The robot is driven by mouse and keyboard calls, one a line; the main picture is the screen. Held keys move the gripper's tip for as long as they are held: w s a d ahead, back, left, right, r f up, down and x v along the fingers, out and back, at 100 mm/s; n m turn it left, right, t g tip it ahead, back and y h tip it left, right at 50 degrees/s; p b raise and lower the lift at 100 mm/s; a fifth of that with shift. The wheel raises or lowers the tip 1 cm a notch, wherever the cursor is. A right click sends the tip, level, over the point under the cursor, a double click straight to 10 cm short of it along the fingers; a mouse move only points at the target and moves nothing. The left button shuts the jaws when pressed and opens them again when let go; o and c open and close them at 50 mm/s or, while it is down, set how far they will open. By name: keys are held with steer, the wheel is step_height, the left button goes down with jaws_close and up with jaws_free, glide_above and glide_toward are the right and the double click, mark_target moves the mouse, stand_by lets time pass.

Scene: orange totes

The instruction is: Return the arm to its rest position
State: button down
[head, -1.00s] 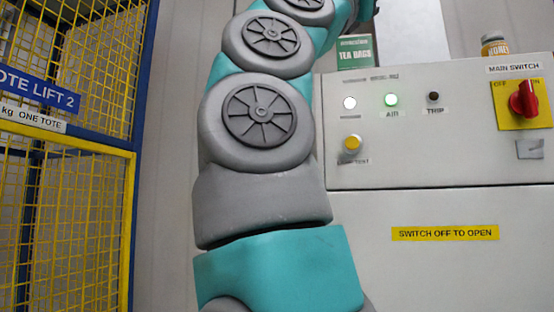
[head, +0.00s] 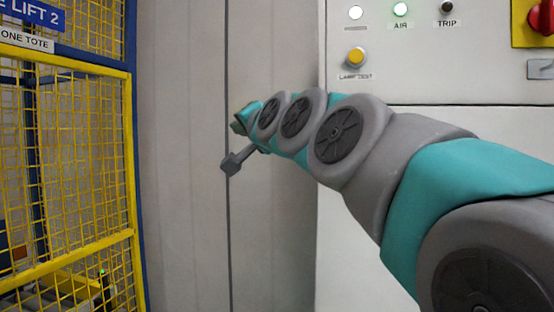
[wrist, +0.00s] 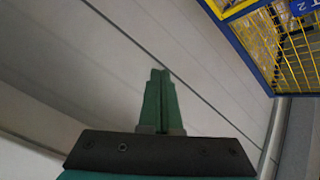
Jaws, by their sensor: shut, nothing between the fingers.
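My arm, teal and grey, reaches from the lower right of the head view toward the middle, in front of the panel's left edge. My gripper is at the arm's far end, small in the head view (head: 238,124). In the wrist view my gripper (wrist: 160,72) shows its green fingers shut together, with nothing between them. The fingers point toward a pale wall (wrist: 120,50) and appear clear of it. The fingertips are too small to make out well in the head view.
A yellow mesh cage (head: 70,180) with a blue post stands at the left, labelled as a lift; it also shows at the wrist view's upper right (wrist: 280,35). A grey control panel (head: 440,75) with lamps and a red switch (head: 545,17) is at the right. Bare wall (head: 185,220) lies between them.

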steer(key=s+d+f+n+g+h, duration=0.1)
steer(key=s+d+f+g+h, duration=0.15)
steer(key=f, duration=0.85)
steer(key=s+d+f+n+g+h, duration=0.1)
steer(key=s+d+f+g, duration=0.25)
steer(key=f, duration=0.75)
steer(key=s+d+f+n+g+h, duration=0.1)
steer(key=s+d+f+g, duration=0.25)
steer(key=f, duration=0.75)
steer(key=s+d+f+g+h, duration=0.1)
steer(key=s+d+f, duration=0.3)
steer(key=s, duration=0.5)
steer(key=s+d+f+n+g+h, duration=0.1)
steer(key=s+d+f+g, duration=0.3)
steer(key=s+f, duration=0.5)
steer(key=s+d+f+n+g+h, duration=0.1)
steer(key=s+d+f+g, duration=0.2)
steer(key=s, duration=0.8)
step_height(320, 180, down, 4)
steer(key=shift+d+h, duration=0.35)
steer(key=shift+d, duration=0.6)
steer(key=shift+g, duration=0.25)
